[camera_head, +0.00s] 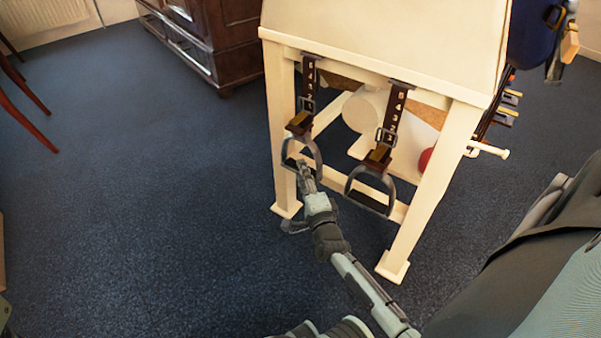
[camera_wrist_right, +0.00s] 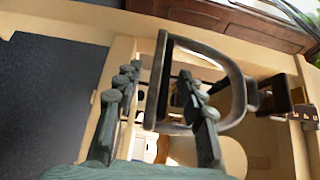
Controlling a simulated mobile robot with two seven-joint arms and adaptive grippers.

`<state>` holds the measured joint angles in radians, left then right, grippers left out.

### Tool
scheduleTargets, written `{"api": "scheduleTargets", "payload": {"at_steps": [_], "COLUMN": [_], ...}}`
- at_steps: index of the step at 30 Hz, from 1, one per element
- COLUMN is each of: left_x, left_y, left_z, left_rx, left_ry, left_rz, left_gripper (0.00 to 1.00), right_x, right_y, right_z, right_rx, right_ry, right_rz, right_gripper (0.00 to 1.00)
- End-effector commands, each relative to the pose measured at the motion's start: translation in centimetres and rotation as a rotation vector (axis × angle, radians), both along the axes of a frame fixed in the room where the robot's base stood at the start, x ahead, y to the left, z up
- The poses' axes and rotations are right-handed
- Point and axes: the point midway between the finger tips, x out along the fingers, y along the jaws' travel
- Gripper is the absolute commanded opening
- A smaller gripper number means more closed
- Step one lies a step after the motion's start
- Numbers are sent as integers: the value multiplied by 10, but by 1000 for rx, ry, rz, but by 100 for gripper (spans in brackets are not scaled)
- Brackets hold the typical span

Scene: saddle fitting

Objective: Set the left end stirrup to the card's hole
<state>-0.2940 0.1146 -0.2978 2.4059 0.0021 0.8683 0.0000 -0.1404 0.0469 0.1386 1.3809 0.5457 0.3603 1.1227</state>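The left end stirrup (camera_head: 317,153) hangs below a dark strap (camera_head: 309,77) with light numbers, a buckle and a brown block, at the stand's left end. A second stirrup (camera_head: 369,201) hangs to its right on a similar strap (camera_head: 396,108). My right gripper (camera_head: 305,174) is at the lower part of the left end stirrup. In the right wrist view my right gripper (camera_wrist_right: 158,74) has its fingers apart, with the stirrup's straight bar (camera_wrist_right: 158,85) between them; a gap shows on each side. My left gripper is not in view. I cannot make out a card.
The cream wooden stand (camera_head: 447,180) has legs close on both sides of the stirrups. A white roll (camera_head: 364,110) and a red ball (camera_head: 425,160) are behind them. A dark cabinet (camera_head: 215,40) stands at the back. The blue carpet (camera_head: 140,200) to the left is clear.

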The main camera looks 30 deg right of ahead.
Motion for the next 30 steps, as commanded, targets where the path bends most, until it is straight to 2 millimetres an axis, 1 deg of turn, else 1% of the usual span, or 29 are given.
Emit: {"api": "scheduleTargets", "payload": {"at_steps": [1, 3, 6, 14, 24, 30], "left_x": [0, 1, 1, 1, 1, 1], "left_y": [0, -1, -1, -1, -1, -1], "left_z": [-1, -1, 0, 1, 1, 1], "left_rx": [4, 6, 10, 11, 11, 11], "left_ry": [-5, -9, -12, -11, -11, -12], "left_rz": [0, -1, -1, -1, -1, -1], "left_gripper": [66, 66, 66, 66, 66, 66], "right_x": [7, 13, 18, 19, 19, 19], "right_y": [-2, -5, -6, -7, -6, -6], "right_z": [-1, -1, -1, 0, 0, 0], "right_rx": [-2, -1, -2, -2, -3, -2], "right_ry": [-2, -1, 2, 2, 2, 2], "right_rz": [0, 0, 0, 1, 1, 1], "right_gripper": [40, 40, 40, 40, 0, 0]}}
